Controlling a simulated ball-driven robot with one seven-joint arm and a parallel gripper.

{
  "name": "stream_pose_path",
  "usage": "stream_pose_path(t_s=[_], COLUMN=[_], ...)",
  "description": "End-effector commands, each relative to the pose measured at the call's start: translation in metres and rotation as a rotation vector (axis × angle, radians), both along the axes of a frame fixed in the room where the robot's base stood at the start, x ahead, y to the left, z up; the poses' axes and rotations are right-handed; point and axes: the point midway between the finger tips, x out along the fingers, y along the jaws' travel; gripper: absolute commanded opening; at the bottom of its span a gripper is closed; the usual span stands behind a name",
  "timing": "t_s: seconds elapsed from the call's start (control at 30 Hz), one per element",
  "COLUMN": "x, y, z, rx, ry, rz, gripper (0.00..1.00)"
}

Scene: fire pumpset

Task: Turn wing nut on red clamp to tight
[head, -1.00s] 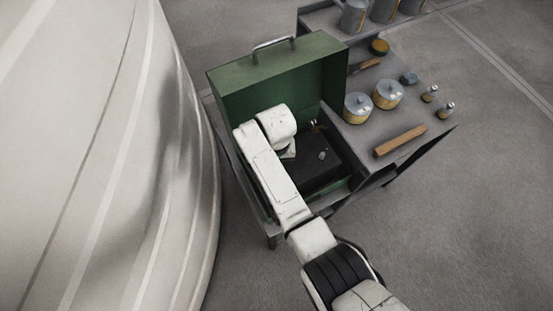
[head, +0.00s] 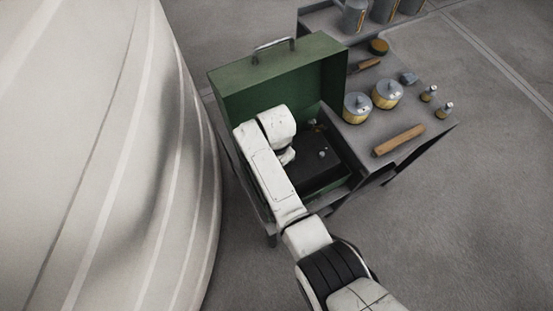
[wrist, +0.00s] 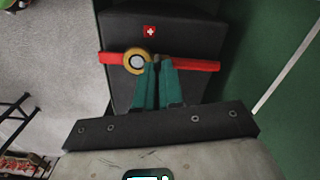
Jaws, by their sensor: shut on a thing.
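In the wrist view a red clamp bar (wrist: 195,65) runs across a black case (wrist: 185,30) marked with a small white cross on red. A yellow ring with a grey centre (wrist: 137,62) sits on the bar. My gripper (wrist: 156,63) has its teal fingers close together just right of the ring, shut on a small dark piece at the bar. This looks like the wing nut, but the fingers mostly hide it. In the head view my arm reaches into the open green box, and the fingers and clamp are hidden.
The green box lid (head: 275,75) stands open behind my arm. The black case (head: 322,170) lies inside the box. To the right a grey bench (head: 365,140) holds tins (head: 357,107), a wooden block (head: 399,141) and small bottles. A large pale curved body (head: 120,150) is close on the left.

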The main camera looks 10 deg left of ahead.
Motion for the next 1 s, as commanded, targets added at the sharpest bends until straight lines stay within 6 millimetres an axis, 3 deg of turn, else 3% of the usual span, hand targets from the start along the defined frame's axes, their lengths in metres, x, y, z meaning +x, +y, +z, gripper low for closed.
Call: stream_pose_path(t_s=[0.33,0.83,0.87,1.0], x=[0.0011,0.0013,0.0013,0.0009], y=[0.0002,0.0001,0.0001,0.0], z=[0.0009,0.0009,0.0009,0.0007], rx=[0.001,0.001,0.001,0.001], ry=[-0.003,-0.003,-0.003,-0.002], rz=[-0.123,-0.139,-0.138,-0.138], gripper=[0.0,0.0,0.09,0.23])
